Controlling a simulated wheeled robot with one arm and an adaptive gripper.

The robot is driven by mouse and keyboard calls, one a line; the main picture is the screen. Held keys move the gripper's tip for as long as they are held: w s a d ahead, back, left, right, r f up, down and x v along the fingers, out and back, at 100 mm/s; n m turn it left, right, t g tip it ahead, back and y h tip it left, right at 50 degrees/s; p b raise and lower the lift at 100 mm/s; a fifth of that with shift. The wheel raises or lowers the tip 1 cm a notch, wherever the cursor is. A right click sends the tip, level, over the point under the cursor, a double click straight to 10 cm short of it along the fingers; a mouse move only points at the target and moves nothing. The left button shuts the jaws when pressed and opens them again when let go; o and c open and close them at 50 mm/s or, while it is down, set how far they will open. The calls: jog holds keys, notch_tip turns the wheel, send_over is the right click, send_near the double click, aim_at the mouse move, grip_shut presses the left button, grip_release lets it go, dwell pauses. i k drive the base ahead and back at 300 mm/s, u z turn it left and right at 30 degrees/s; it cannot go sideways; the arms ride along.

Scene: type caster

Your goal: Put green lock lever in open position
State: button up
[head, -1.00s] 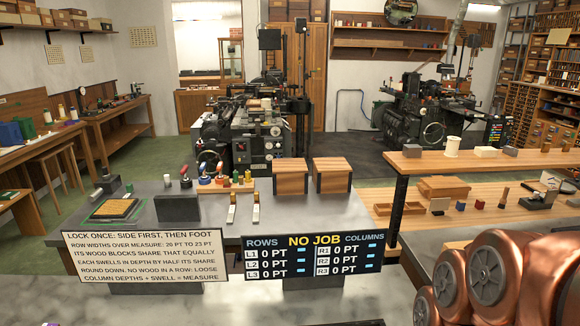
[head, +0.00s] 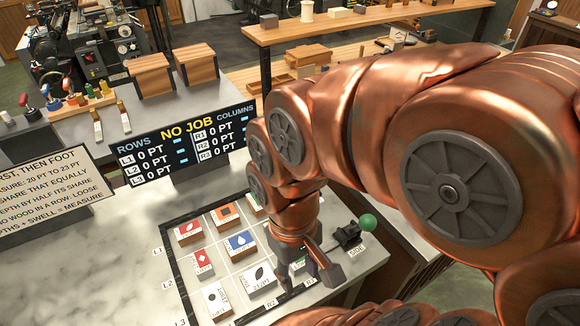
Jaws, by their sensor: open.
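The green lock lever's round knob (head: 368,222) shows at the right of the marble bench in the head view. It stands beside a small black clamp-like mechanism (head: 347,236) at the right edge of the type frame. My gripper (head: 310,268) is open, pointing down over the frame's lower right corner, left of and below the knob and apart from it. My copper arm hides part of the frame's right side. I cannot tell the lever's exact position.
The black-edged frame (head: 178,275) holds several picture blocks, such as a blue drop block (head: 241,241). A NO JOB sign (head: 186,143) and an instruction board (head: 50,200) stand behind it. A wooden shelf (head: 365,20) crosses the back.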

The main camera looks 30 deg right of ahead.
aim_at(367, 222)
jog(key=k, duration=0.8)
jog(key=z, duration=0.7)
jog(key=i, duration=0.5)
jog(key=u, duration=2.4)
jog(key=k, duration=1.35)
jog(key=z, duration=1.35)
